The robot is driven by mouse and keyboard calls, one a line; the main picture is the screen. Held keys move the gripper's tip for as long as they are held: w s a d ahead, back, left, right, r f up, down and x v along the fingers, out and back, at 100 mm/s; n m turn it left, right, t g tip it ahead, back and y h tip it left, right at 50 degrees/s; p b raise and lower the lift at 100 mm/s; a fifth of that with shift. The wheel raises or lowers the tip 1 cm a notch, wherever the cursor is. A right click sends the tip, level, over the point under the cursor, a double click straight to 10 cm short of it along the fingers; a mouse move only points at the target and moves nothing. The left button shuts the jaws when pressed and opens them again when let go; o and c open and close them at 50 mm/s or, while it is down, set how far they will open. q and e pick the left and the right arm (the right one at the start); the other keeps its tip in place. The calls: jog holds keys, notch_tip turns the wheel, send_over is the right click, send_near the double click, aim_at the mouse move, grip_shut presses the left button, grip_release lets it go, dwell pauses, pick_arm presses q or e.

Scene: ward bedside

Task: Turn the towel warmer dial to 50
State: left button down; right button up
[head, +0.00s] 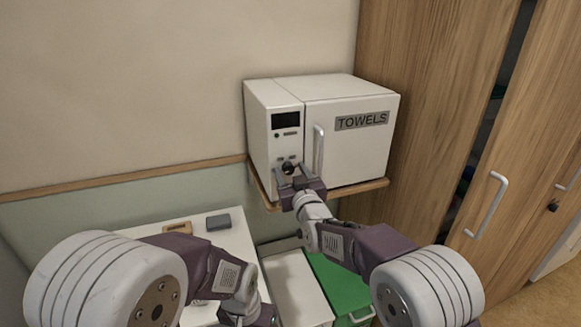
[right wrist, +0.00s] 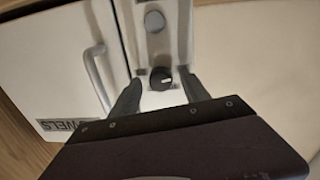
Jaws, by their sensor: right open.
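The white towel warmer (head: 347,141) sits on a wall shelf, its door shut and labelled TOWELS. Its black round dial (head: 288,167) is low on the left front panel, under a dark display (head: 286,121). The dial also shows in the right wrist view (right wrist: 160,79), with a small white mark; its scale is too small to read. My right gripper (head: 291,174) is open in front of the panel. In the right wrist view its fingers (right wrist: 162,93) stand either side of the dial, apart from it as far as I see. My left gripper (head: 254,314) is low, its fingertips hidden.
The warmer's door handle (head: 319,149) is just right of the dial. A wooden cabinet (head: 425,100) with handles stands at the right. A white table (head: 237,241) with a grey box (head: 218,222) and a green-topped bin (head: 338,283) are below.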

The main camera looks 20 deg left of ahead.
jog(key=shift+w+a, duration=0.1)
jog(key=shift+w, duration=0.1)
jog(key=shift+a, duration=0.15)
grip_shut()
